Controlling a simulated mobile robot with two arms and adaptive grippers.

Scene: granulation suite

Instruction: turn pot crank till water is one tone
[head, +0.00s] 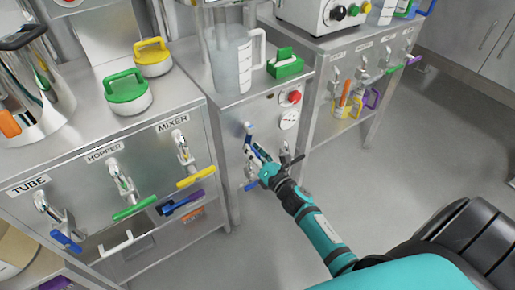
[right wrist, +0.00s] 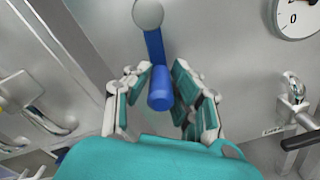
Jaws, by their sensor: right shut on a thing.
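The crank is on the front of the middle steel cabinet. Its round pale hub (head: 248,126) sits on the panel, and a blue arm hangs below it. In the right wrist view the blue crank arm (right wrist: 154,46) runs down from the hub to a blue grip (right wrist: 160,91). My right gripper (head: 260,157) is shut on this blue grip, with fingers on both sides; it also shows in the right wrist view (right wrist: 168,98). A translucent jug (head: 231,62) stands on the cabinet top above. I cannot make out the water's tone. My left gripper is not in view.
A red knob (head: 294,97) and a dial gauge (head: 289,119) sit right of the crank. A green block (head: 285,65) lies beside the jug. Labelled valves, including the yellow-handled mixer valve (head: 195,177), line the left cabinet. Open floor (head: 420,140) lies to the right.

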